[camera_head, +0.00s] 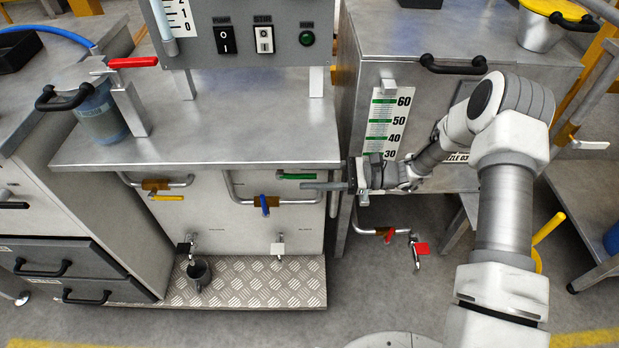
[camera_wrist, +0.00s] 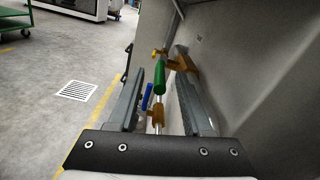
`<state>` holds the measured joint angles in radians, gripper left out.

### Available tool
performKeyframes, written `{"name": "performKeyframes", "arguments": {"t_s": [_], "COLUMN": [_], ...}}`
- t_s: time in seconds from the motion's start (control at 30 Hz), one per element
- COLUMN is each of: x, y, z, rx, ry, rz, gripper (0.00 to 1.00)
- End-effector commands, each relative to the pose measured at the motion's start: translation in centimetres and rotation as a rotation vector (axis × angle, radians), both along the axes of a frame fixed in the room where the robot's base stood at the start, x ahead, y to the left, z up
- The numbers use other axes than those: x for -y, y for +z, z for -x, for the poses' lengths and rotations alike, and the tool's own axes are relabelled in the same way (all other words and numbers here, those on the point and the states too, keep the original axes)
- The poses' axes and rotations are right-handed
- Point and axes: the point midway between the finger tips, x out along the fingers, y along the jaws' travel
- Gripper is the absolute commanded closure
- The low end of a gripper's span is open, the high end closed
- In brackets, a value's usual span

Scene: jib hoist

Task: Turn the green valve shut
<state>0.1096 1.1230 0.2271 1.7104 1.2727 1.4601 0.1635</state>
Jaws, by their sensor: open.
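The green valve's handle (camera_head: 297,176) is a short green bar on the front of the steel bench, under the worktop's right end. Its pipe is partly hidden by my gripper. My gripper (camera_head: 310,186) is open and empty, reaching in from the right with its fingers pointing left, close to the handle. In the wrist view the green handle (camera_wrist: 160,73) shows between the two fingers (camera_wrist: 158,75), seen nearly end-on along the bench front. I cannot tell whether a finger touches it.
A blue handle (camera_head: 265,205) and a yellow handle (camera_head: 167,198) sit on pipes further left. A tread-plate step (camera_head: 255,285) with a dark mug (camera_head: 199,271) lies below.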

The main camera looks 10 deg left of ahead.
Motion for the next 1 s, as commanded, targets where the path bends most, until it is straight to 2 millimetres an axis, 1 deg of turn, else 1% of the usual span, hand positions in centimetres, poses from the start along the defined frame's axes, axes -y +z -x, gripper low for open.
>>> {"name": "performKeyframes", "arguments": {"t_s": [0.1, 0.37, 0.47, 0.6, 0.63, 0.67, 1.0], "x": [-0.56, -0.66, -0.66, -0.65, -0.65, -0.64, -0.63], "y": [-0.01, 0.04, 0.04, 0.03, 0.03, 0.03, 0.02], "z": [0.16, 0.18, 0.18, 0.16, 0.17, 0.16, 0.15], "rx": [0.0, 0.001, 0.001, 0.001, 0.0, 0.001, 0.001], "ry": [0.0, 0.0, 0.0, 0.0, 0.0, 0.0, 0.0], "rz": [0.0, 0.0, 0.0, 0.0, 0.0, 0.0, 0.001], "gripper": [0.5, 0.5, 0.67, 0.92, 0.97, 1.0, 1.0]}}
